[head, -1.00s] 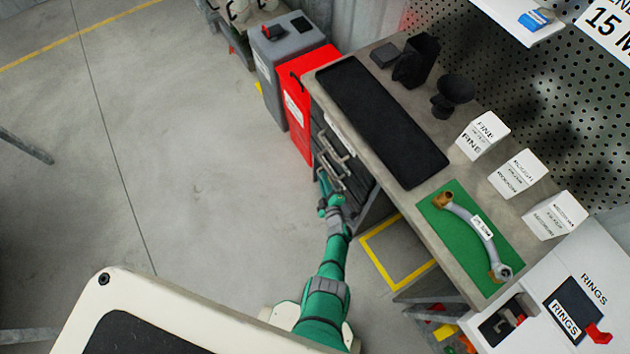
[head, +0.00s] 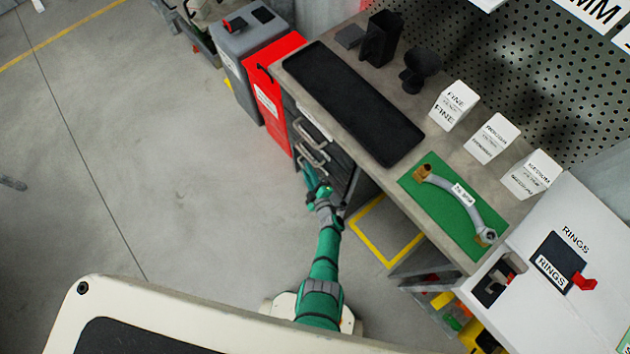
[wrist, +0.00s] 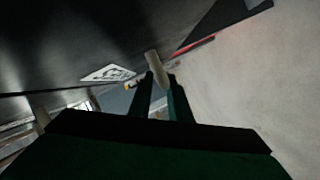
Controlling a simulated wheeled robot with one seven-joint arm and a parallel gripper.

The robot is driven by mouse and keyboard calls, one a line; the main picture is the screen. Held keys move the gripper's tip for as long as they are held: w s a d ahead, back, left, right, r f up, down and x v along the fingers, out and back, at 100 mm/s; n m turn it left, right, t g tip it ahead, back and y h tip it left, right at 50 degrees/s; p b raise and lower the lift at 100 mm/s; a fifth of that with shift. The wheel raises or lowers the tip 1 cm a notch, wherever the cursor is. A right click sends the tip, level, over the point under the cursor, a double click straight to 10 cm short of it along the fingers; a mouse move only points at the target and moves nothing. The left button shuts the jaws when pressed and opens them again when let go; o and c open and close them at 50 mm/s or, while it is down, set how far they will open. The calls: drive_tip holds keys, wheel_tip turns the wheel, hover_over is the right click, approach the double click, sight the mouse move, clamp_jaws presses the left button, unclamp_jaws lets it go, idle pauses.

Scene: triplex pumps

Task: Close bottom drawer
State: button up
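The dark drawer unit (head: 336,172) stands under the left end of the workbench, with pale bar handles (head: 313,155) on its front. My gripper (head: 311,172) is low at this front, by the lower handles. The bottom drawer's face is mostly hidden by my gripper and the steep angle, so how far it stands out is unclear. In the wrist view, my two gripper fingers (wrist: 161,88) are apart, with a pale bar (wrist: 156,68), seemingly a drawer handle, between their tips. Whether they press on it cannot be told. A dark drawer surface (wrist: 70,45) fills the upper left there.
A red cabinet (head: 272,95) and a grey bin (head: 245,65) stand beyond the drawer unit. The workbench (head: 400,180) above holds a black tray mat (head: 352,100), white boxes and a green mat (head: 455,215). The floor (head: 180,160) to the left is clear.

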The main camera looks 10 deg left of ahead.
drive_tip(key=v, duration=0.8)
drive_tip(key=shift+d, duration=0.25)
drive_tip(key=s+d+r+m+t+h, duration=0.35)
drive_tip(key=s+r+m+h, duration=0.25)
drive_tip(key=s+r+m, duration=0.9)
drive_tip(key=s+d+r+m, duration=0.1)
drive_tip(key=s+r, duration=0.3)
drive_tip(key=r, duration=0.4)
drive_tip(key=s+d+r+m+h, duration=0.1)
drive_tip(key=s+d+r, duration=0.1)
drive_tip(key=s+r, duration=0.3)
drive_tip(key=s+d+r+m+g+h, duration=0.1)
drive_tip(key=s+r, duration=0.4)
drive_tip(key=r, duration=0.6)
drive_tip(key=shift+d, duration=0.55)
drive_tip(key=shift+s, duration=0.1)
